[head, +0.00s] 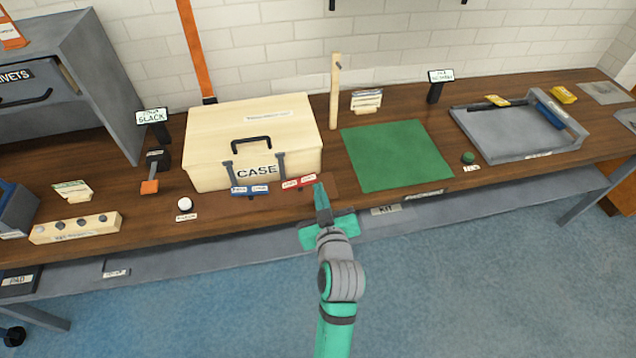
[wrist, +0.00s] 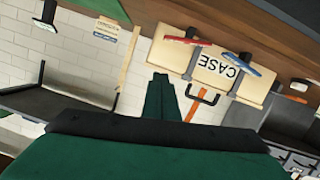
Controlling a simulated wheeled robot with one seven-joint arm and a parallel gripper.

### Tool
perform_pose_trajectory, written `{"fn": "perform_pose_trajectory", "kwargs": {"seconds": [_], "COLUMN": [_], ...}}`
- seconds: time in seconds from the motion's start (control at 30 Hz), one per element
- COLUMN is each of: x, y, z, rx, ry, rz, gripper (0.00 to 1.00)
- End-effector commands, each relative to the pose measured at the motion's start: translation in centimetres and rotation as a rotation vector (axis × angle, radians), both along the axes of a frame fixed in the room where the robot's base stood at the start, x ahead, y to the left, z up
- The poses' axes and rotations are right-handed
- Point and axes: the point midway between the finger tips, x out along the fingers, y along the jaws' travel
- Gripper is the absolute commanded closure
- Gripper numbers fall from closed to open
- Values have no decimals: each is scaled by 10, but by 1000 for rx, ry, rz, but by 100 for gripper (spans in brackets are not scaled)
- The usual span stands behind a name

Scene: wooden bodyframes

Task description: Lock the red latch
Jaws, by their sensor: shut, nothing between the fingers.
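The wooden case (head: 250,137) stands closed on the workbench, with CASE lettered on its front and a black handle. The red latch (head: 298,183) is at the lower right of its front, below a dark upright strap. Its small white labels are too small to read. The blue latch (head: 249,190) is to its left. In the wrist view the case (wrist: 215,90) appears upside down, with the red latch (wrist: 188,41) and blue latch (wrist: 236,63). My gripper (head: 320,190) is shut and empty, just right of the red latch in the head view; I cannot tell whether they touch.
A green mat (head: 397,155) lies right of the case, with a wooden post (head: 335,92) behind its left edge. A white knob (head: 184,204) and an orange-tipped lever (head: 150,187) are on the left. A grey tray (head: 508,138) is far right.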

Motion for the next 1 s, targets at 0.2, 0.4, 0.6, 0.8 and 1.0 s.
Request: {"fn": "perform_pose_trajectory", "kwargs": {"seconds": [0.2,0.4,0.6,0.8,1.0], "x": [25,61,96,94,95], "y": [6,13,20,14,12], "z": [-6,-15,-23,-52,-62], "rx": [-1,-1,-2,1,0], "ry": [-1,0,0,2,0], "rz": [1,0,1,-1,0], "gripper": [100,100,100,100,100]}}
